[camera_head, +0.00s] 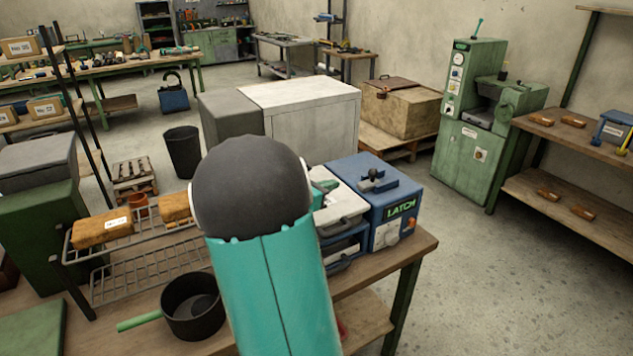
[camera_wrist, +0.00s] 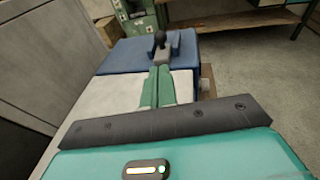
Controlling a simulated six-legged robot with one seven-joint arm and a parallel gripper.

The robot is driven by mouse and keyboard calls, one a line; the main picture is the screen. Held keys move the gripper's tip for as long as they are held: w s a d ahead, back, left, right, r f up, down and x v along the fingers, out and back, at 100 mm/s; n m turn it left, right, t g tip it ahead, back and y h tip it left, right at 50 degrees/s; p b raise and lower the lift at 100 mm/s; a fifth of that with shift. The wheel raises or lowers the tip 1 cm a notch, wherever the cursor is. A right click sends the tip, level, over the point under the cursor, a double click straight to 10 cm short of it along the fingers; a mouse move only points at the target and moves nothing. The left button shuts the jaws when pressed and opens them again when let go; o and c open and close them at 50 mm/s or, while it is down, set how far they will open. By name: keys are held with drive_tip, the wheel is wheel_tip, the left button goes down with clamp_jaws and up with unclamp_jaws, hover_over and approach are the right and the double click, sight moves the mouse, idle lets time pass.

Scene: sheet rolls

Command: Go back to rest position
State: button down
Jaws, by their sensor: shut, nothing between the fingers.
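My gripper shows in the wrist view (camera_wrist: 158,86) as two green fingers side by side, shut with nothing between them. It is over a white surface in front of the blue box. In the head view my teal arm with its dark rounded joint fills the middle and hides most of the gripper. The blue box marked LATCH (camera_head: 385,205) stands on the workbench (camera_head: 412,250), with a dark knob on top. The blue box also shows in the wrist view (camera_wrist: 122,57). I cannot tell whether the fingers touch anything.
A black pan (camera_head: 190,308) with a green handle lies on the bench, left of my arm. A wire rack (camera_head: 140,275) holds yellow-brown blocks (camera_head: 103,229). A large pale cabinet (camera_head: 310,115) stands behind. A green machine (camera_head: 470,120) is at the right. Open floor lies right of the bench.

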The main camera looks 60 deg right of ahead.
drive_tip(key=shift+a, duration=0.1)
drive_tip(key=s+a+r+m+t+y, duration=0.1)
drive_tip(key=a+m+t+y, duration=0.4)
drive_tip(key=a, duration=2)
drive_tip(key=s+a+r+m+t+y, duration=0.2)
drive_tip(key=a+m+t+y, duration=0.3)
drive_tip(key=a, duration=2)
drive_tip(key=m+y, duration=0.4)
drive_tip(key=y, duration=0.1)
drive_tip(key=shift+s+m, duration=0.35)
drive_tip(key=shift+m, duration=0.05)
